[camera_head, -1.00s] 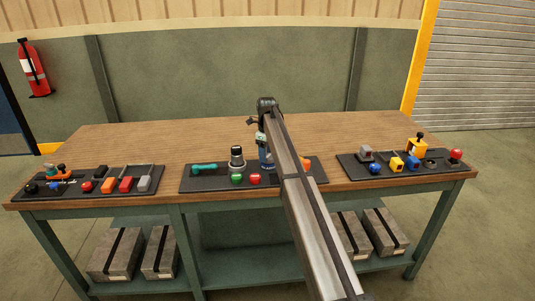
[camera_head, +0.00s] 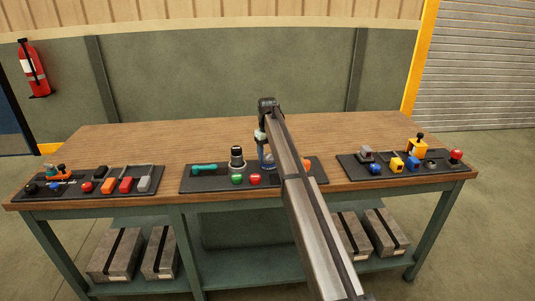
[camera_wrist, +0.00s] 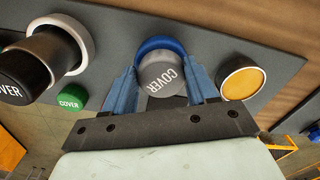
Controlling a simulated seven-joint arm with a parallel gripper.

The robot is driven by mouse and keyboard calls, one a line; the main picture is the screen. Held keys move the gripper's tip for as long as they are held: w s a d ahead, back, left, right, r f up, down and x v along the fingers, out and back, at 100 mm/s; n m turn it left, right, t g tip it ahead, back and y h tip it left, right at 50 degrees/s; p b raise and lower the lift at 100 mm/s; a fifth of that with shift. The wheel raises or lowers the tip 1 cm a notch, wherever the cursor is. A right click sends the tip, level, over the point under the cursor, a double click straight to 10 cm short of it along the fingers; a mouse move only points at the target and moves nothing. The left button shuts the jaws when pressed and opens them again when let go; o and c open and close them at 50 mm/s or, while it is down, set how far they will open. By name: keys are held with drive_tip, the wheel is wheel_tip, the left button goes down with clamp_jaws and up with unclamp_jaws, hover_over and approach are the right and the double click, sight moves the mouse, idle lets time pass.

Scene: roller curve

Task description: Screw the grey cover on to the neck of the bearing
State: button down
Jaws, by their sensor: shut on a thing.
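The grey cover (camera_wrist: 160,78), a round cap marked COVER, sits between the two blue fingers of my gripper (camera_wrist: 163,88) in the wrist view. My gripper is shut on it. A blue round part (camera_wrist: 155,43) shows just beyond the cover; I cannot tell whether the cover touches it or is threaded on it. I cannot tell for sure which part is the bearing's neck. In the head view my gripper (camera_head: 265,152) points down over the middle tray, and my arm hides part of what is beneath.
The middle tray (camera_head: 215,182) also holds a dark cylinder with a pale collar (camera_head: 237,158), a teal tool (camera_head: 205,168), a green cover (camera_head: 237,180) and a red one (camera_head: 255,179). An orange disc (camera_wrist: 240,83) lies close right of my fingers. The back of the table is clear.

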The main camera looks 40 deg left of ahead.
drive_tip(key=shift+c, duration=1.2)
unclamp_jaws()
drive_tip(key=shift+d+m, duration=0.15)
drive_tip(key=shift+m, duration=0.15)
drive_tip(key=shift+s, duration=0.1)
drive_tip(key=shift+c, duration=0.6)
drive_tip(key=shift+r, duration=0.15)
drive_tip(key=shift+r, duration=2.85)
